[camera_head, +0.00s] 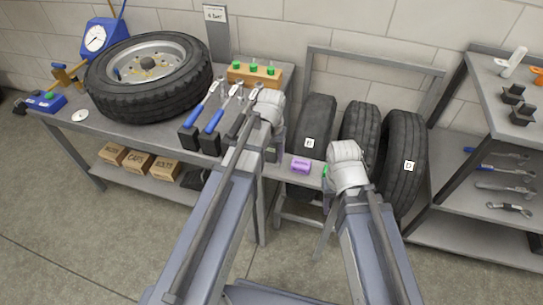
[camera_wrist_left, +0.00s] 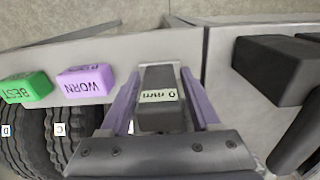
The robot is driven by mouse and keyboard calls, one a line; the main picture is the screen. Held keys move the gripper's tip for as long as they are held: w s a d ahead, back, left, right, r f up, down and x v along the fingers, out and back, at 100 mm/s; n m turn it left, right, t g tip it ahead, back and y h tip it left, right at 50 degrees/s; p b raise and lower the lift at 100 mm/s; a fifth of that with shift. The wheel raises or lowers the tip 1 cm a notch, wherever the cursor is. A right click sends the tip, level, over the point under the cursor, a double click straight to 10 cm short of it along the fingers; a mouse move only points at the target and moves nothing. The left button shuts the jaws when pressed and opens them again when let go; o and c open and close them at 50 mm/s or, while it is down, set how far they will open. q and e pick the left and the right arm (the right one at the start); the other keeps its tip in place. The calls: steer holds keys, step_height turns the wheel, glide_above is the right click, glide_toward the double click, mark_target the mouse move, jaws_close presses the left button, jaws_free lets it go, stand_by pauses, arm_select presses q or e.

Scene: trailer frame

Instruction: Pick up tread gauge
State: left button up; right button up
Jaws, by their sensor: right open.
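The tread gauge (camera_wrist_left: 158,110) is a dark block with a small "0 mm" display, upside down in the left wrist view. It sits at the narrow shelf by the bench's right end. In the head view a dark block (camera_head: 272,154) shows below my left gripper (camera_head: 271,140). In the left wrist view my left gripper (camera_wrist_left: 159,80) has its two fingers on either side of the gauge, close to it; I cannot tell whether they touch it. My right gripper (camera_head: 332,190) is open, near the shelf's right end; its fingers are mostly hidden.
A purple WORN block (camera_wrist_left: 85,82) and a green BEST block (camera_wrist_left: 25,88) lie on the shelf beside the gauge. Lettered tyres (camera_head: 403,160) stand behind. Blue-handled tools (camera_head: 215,118) and a wheel (camera_head: 150,75) lie on the bench (camera_head: 120,133). A tool rack (camera_head: 485,140) stands right.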

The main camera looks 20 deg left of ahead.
arm_select(q)
jaws_close()
steer(key=shift+r, duration=0.1)
stand_by(0.4)
step_height(320, 180, up, 10)
steer(key=p, duration=1)
